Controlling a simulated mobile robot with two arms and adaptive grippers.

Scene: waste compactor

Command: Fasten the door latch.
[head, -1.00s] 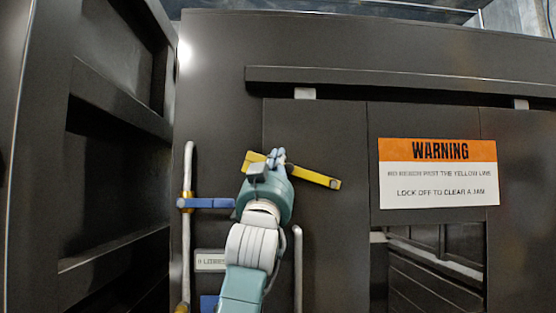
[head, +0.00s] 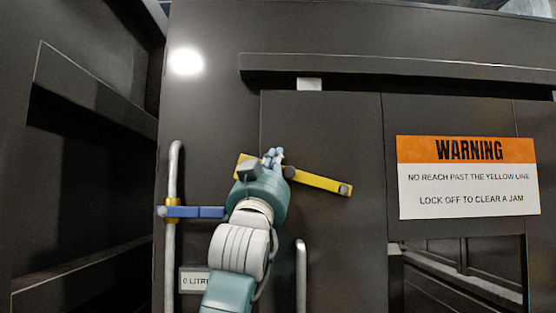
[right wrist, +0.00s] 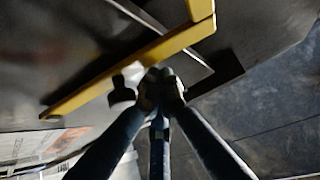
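The door latch is a yellow bar (head: 318,181) on the dark door panel. It slopes down to the right, with a dark round knob near its middle. My right gripper (head: 273,158) is in front of the bar's left part and hides some of it. In the right wrist view the yellow bar (right wrist: 130,70) runs diagonally just beyond the fingertips (right wrist: 160,88). The fingers are drawn together, with nothing visible between them. I cannot tell whether they touch the bar. My left gripper is not in view.
A vertical pale pipe (head: 171,235) with a blue lever (head: 200,212) stands left of my arm. A short upright handle (head: 301,275) is to its right. An orange and white warning sign (head: 468,178) is above an opening at right. A dark rail (head: 400,72) crosses above.

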